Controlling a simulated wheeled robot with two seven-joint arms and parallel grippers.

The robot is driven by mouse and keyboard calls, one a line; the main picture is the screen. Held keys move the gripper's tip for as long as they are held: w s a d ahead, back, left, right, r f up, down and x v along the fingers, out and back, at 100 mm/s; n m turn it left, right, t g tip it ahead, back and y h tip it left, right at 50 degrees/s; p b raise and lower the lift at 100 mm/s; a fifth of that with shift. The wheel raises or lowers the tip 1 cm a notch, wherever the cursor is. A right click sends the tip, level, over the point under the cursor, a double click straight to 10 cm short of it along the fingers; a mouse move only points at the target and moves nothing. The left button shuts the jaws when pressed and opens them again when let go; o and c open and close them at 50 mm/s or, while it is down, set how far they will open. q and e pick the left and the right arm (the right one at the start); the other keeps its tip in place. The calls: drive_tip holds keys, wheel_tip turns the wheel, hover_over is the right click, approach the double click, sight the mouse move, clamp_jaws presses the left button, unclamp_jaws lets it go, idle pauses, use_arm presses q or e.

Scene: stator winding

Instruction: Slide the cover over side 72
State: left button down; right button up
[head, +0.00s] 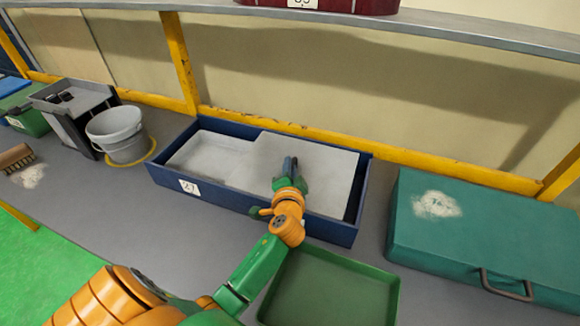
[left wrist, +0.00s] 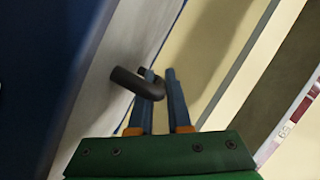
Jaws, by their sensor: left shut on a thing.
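A long blue box (head: 255,208) stands on the bench with a number label (head: 188,187) at the left of its front wall; the label seems to read 27. A light grey flat cover (head: 327,178) lies over the middle and right of the box. A pale grey surface (head: 208,153) shows at the left. My left gripper (head: 289,166) is over the cover. In the left wrist view, its blue fingers (left wrist: 165,100) are shut on a dark bent handle (left wrist: 137,84). The fingers partly hide the handle. My right gripper is out of view.
A green tray (head: 330,290) lies in front of the box. A teal case (head: 480,235) stands to the right, a grey bucket (head: 117,133) and grey bin (head: 70,105) to the left. A yellow frame (head: 370,152) runs close behind.

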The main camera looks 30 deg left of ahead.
sight(307, 172)
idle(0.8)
use_arm(q)
drive_tip(key=d, duration=0.1)
drive_tip(key=d+b, duration=0.1)
drive_tip(key=d, duration=0.1)
drive_tip(key=shift+w+d+f+b, duration=0.2)
drive_tip(key=shift+w+b, duration=0.1)
drive_tip(key=shift+w, duration=0.1)
drive_tip(key=shift+w+d+r, duration=0.1)
drive_tip(key=shift+d, duration=0.25)
drive_tip(key=shift+a, duration=0.1)
drive_tip(key=c, duration=1.2)
unclamp_jaws()
drive_tip(key=shift+o, duration=0.2)
drive_tip(key=shift+d+r, duration=0.1)
drive_tip(key=shift+d, duration=0.1)
